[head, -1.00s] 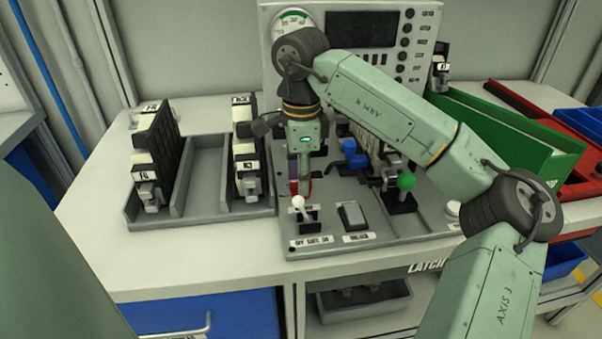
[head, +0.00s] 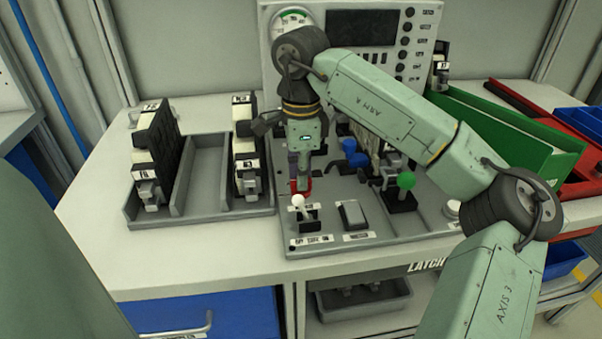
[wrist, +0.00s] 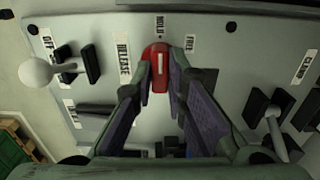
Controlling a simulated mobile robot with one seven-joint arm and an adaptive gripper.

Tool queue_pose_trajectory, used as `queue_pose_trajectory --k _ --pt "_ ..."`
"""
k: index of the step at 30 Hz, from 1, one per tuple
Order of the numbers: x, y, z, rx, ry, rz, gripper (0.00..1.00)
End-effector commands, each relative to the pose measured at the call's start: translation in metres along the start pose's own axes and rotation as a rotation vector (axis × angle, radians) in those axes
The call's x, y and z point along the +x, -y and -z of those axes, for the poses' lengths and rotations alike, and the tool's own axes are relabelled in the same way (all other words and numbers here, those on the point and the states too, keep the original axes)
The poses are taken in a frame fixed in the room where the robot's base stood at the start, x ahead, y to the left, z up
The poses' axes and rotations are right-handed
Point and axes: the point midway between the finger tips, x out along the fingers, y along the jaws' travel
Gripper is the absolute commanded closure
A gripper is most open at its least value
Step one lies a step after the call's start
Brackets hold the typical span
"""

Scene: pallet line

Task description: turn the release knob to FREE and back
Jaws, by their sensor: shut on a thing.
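The red release knob (wrist: 157,68) is in the middle of the wrist view, and part of it shows in the head view (head: 301,187). Its white line points up toward the HOLD label (wrist: 160,25). The FREE label (wrist: 190,42) is to the right of the knob, and the RELEASE label (wrist: 123,47) is to its left. My gripper (wrist: 160,75) is shut on the knob, one finger on each side. In the head view my gripper (head: 299,178) points down at the panel and hides part of the knob.
A white-balled toggle (head: 298,201) stands just in front of the knob. A rocker switch (head: 352,214), a green-balled lever (head: 406,181) and a blue handle (head: 353,152) are to the right. A grey tray (head: 202,170) with black-and-white units is to the left.

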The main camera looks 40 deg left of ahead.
Motion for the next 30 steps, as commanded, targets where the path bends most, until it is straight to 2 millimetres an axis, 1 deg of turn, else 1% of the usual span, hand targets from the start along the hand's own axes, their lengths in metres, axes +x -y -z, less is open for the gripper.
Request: queue_pose_trajectory --k 5,11,17,30 --pt "-0.0001 0.0001 0.0003 0.027 -0.001 0.001 1.00" --pt "0.0002 0.0003 0.0003 0.118 0.000 0.000 1.00" --pt "0.0006 0.0003 0.0000 0.279 -0.001 0.000 1.00" --pt "0.0003 0.0004 0.0000 0.692 0.000 0.000 1.00"
